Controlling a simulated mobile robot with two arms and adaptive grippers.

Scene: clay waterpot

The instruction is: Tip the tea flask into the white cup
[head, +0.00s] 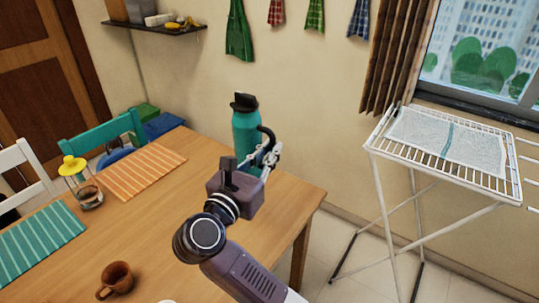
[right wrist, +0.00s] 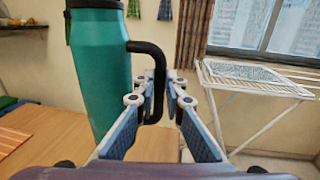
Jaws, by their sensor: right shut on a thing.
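The tea flask (head: 245,128) is a teal bottle with a black lid and a black side handle. It is upright near the far right corner of the wooden table; its base is hidden behind my gripper, so I cannot tell if it touches the table. My right gripper (head: 268,156) is shut on the flask's handle. In the right wrist view, the flask (right wrist: 102,75) fills the left side and its black handle (right wrist: 158,80) is between the finger pads. A sliver of a white thing (head: 167,301), possibly the white cup, shows at the bottom edge. My left gripper is out of view.
A brown mug (head: 117,278) stands at the table's front left. A glass jar with a yellow top (head: 85,190) stands between a teal striped mat (head: 42,240) and an orange striped mat (head: 140,172). A drying rack (head: 440,140) stands to the right. The table's middle is clear.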

